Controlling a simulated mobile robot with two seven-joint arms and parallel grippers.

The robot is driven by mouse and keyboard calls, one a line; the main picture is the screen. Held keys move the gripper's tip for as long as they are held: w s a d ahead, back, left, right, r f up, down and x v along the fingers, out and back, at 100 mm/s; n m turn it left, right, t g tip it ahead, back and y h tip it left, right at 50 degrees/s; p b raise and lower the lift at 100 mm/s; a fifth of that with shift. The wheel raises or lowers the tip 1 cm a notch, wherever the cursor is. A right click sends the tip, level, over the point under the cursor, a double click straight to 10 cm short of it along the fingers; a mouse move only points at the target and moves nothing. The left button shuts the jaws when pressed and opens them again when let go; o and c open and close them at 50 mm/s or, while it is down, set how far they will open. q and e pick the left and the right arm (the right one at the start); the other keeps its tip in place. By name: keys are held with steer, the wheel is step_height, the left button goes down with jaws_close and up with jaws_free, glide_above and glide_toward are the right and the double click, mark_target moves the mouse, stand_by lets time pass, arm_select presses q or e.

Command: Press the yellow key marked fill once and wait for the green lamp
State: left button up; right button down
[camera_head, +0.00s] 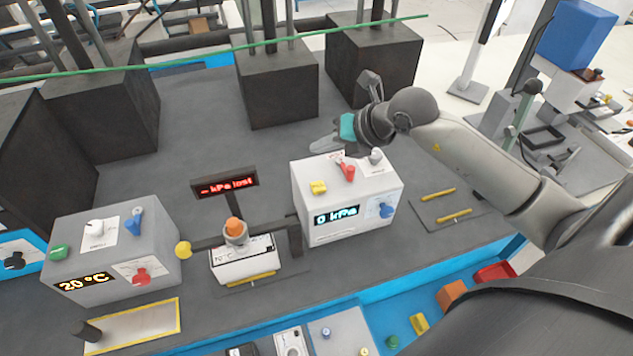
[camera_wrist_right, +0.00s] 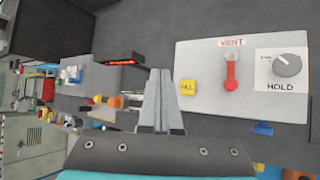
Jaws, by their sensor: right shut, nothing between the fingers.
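The yellow key (camera_head: 318,187) sits on top of a white box (camera_head: 312,222) whose front display (camera_head: 336,216) reads 0 kPa. In the right wrist view the yellow key (camera_wrist_right: 188,88) bears small lettering that looks like FILL. My right gripper (camera_head: 314,147) is shut and empty, above the far left part of the box and apart from the key. In the right wrist view its shut fingers (camera_wrist_right: 161,78) point just left of the key. I see no lit green lamp on this box. My left gripper is not in view.
A red lever marked VENT (camera_wrist_right: 232,72) and a HOLD knob (camera_wrist_right: 287,65) stand beside the key. A red-lit sign (camera_head: 226,186) reads kPa lost. An orange-topped piece (camera_head: 235,228) stands between the white box and a 20 °C box (camera_head: 150,225). Black blocks (camera_head: 278,88) stand behind.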

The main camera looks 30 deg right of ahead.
steer(key=shift+f, duration=0.15)
steer(key=b, duration=0.7)
glide_above(322, 189)
step_height(322, 189, down, 8)
steer(key=shift+r, duration=0.1)
steer(key=shift+f, duration=0.4)
stand_by(1.4)
steer(key=shift+f+b, duration=0.4)
steer(key=shift+f, duration=0.05)
steer(key=shift+f, duration=0.4)
stand_by(0.5)
stand_by(0.3)
steer(key=shift+r+p, duration=0.6)
steer(key=shift+r, duration=0.25)
